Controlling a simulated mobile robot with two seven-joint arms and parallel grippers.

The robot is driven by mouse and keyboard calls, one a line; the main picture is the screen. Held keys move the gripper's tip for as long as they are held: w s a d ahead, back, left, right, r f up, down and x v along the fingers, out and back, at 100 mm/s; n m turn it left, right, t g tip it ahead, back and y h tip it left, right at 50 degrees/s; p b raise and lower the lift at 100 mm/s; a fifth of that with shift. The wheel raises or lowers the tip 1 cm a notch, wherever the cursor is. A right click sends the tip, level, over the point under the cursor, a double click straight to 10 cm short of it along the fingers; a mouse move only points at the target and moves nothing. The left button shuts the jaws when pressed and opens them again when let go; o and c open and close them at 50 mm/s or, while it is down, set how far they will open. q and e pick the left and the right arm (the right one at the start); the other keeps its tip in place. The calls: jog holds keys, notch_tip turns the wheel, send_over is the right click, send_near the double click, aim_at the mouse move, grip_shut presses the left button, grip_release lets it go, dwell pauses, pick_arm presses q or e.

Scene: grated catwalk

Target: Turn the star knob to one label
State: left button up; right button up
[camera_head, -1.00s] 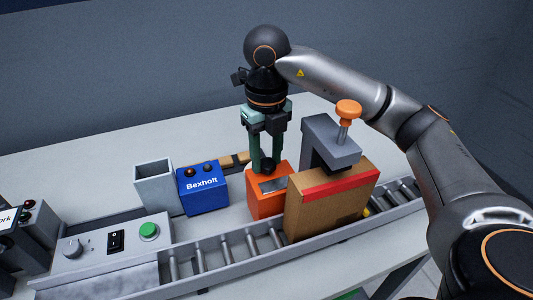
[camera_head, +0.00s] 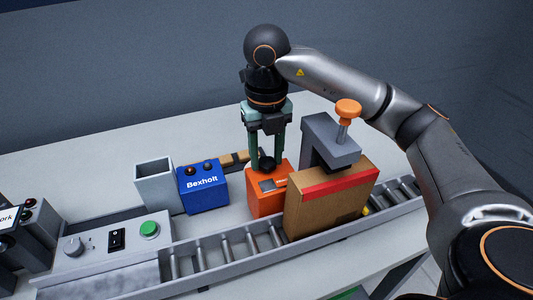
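A small dark knob (camera_head: 266,164), which I take as the star knob, sits on top of an orange box (camera_head: 262,202) beside the conveyor. The box has a small grey panel (camera_head: 267,185) below the knob, too small to read. My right gripper (camera_head: 266,165) points down from above, with one green finger on each side of the knob. The fingers appear closed against it, and they hide part of its outline. My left gripper is not in view.
A tan carton (camera_head: 325,205) with a red stripe stands close right of the orange box, under a grey clamp (camera_head: 330,140) with an orange knob. A blue Bexholt box (camera_head: 205,197) and a grey bin (camera_head: 155,182) stand left. The roller conveyor (camera_head: 235,248) runs in front.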

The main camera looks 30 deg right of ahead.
aim_at(267, 162)
jog(key=o, duration=0.4)
jog(key=shift+r, duration=0.1)
notch_tip(267, 162, up, 12)
jog(key=p, duration=0.3)
jog(key=shift+r+p, duration=0.15)
jog(key=shift+p, duration=0.25)
dwell(0.4)
